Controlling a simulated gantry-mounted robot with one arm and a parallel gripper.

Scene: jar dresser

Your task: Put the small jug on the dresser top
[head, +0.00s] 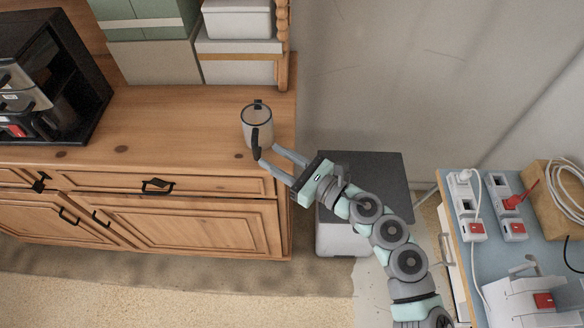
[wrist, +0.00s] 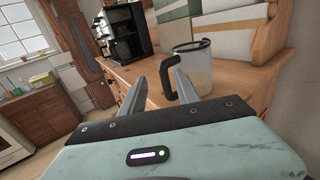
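The small jug (head: 257,125) is pale with a dark rim and a black handle. It stands upright on the wooden dresser top (head: 190,130), near the front right corner. It also shows in the wrist view (wrist: 196,66). My gripper (head: 268,154) is at the dresser's front edge, its fingers parted and pointing at the handle side of the jug. In the wrist view my gripper (wrist: 160,82) has the black handle just beyond and between its fingertips, close to the right finger. I cannot tell whether that finger touches the handle.
A black coffee machine (head: 48,75) stands at the left of the dresser top. Stacked boxes (head: 238,45) stand at the back. A grey-topped bin (head: 365,180) is right of the dresser. A blue-topped table (head: 480,265) with power strips is at the far right. The dresser top's middle is clear.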

